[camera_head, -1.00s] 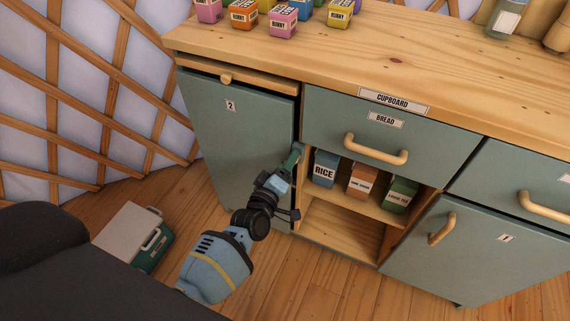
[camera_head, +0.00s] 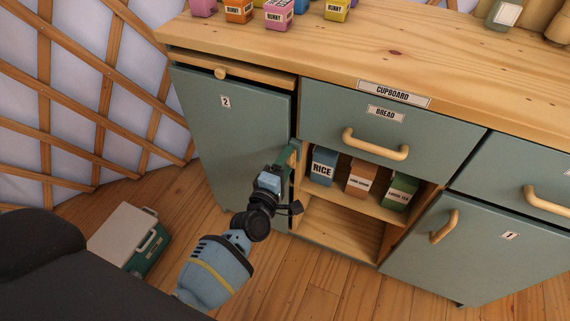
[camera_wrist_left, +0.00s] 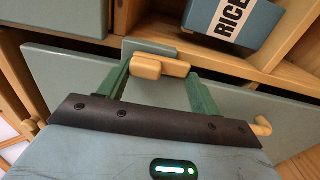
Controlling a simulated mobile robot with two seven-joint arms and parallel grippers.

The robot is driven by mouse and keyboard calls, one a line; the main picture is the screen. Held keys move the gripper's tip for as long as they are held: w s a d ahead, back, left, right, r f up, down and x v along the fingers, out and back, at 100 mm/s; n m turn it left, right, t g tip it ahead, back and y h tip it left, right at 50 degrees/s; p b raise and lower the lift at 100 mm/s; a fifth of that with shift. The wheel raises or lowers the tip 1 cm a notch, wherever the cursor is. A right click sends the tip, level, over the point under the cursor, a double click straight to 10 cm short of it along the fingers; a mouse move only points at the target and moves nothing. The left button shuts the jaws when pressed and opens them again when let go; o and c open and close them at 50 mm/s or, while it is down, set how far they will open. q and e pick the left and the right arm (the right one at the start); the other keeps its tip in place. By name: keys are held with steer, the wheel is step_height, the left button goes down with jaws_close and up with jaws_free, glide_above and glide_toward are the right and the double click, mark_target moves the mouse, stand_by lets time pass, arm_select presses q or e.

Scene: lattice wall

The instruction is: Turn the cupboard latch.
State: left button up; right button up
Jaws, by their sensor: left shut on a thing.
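The cupboard (camera_head: 470,85) is a teal and wood counter unit with a label on its top edge. Its door marked 2 (camera_head: 225,145) is on the left. In the left wrist view a small light-wood latch (camera_wrist_left: 160,66) lies crosswise between the green fingers, in front of a teal panel. My left gripper (camera_head: 289,155) is at the right edge of door 2, beside the open shelf. It also shows in the left wrist view (camera_wrist_left: 160,75), shut on the latch. In the head view the gripper hides the latch. My right gripper is out of view.
The open shelf (camera_head: 340,185) holds a rice box (camera_head: 323,167) and two other boxes, close right of the gripper. The bread drawer (camera_head: 430,135) is above it. Small colored boxes (camera_head: 280,12) stand on the counter. A white-lidded green case (camera_head: 125,232) sits on the floor at left.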

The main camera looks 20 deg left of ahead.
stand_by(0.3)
arm_select(q)
steer(key=o, duration=1)
steer(key=shift+s, duration=0.15)
steer(key=shift+s+a+p, duration=0.1)
steer(key=shift+s+p, duration=0.5)
steer(key=shift+s, duration=3.2)
